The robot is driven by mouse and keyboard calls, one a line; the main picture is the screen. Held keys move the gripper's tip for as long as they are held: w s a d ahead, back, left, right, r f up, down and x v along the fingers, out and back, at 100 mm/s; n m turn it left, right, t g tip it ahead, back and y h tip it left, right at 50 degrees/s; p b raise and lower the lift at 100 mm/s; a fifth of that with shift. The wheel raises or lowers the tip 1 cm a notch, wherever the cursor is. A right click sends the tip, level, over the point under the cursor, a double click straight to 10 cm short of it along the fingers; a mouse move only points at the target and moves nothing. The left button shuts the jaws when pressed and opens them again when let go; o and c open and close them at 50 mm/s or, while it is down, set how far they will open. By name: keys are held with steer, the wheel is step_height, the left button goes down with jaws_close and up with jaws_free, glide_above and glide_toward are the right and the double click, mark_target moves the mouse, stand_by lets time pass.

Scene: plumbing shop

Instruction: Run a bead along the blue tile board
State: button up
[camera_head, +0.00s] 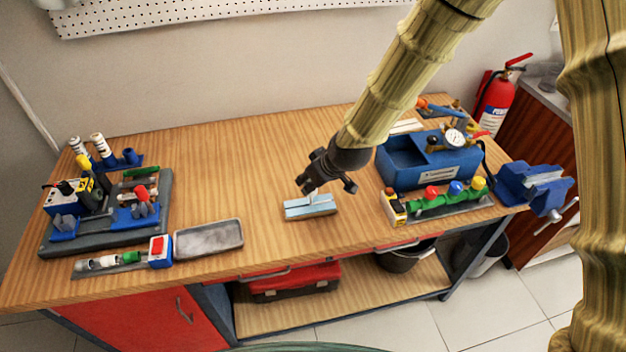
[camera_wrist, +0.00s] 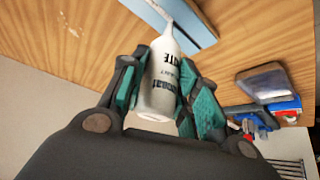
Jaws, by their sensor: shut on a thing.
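My gripper (camera_head: 319,184) is just above the board. In the wrist view my gripper (camera_wrist: 163,85) is shut on a white tube with dark lettering (camera_wrist: 160,82), a green-padded finger on each side. The tube's narrow nozzle points at the board. I cannot tell whether its tip touches. In the head view the tube is mostly hidden by my gripper.
A grey tray (camera_head: 208,239) lies left of the board. A blue test pump with a gauge (camera_head: 430,160) and a green valve manifold (camera_head: 447,201) stand to the right. A blue vise (camera_head: 535,185) is at the right edge. The bench behind and left of the board is clear.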

steer(key=shift+s+a, duration=0.2)
steer(key=shift+a, duration=0.4)
steer(key=shift+o, duration=1)
steer(key=shift+c, duration=1)
steer(key=shift+a, duration=0.1)
steer(key=shift+s+a, duration=0.3)
steer(key=shift+a, duration=0.5)
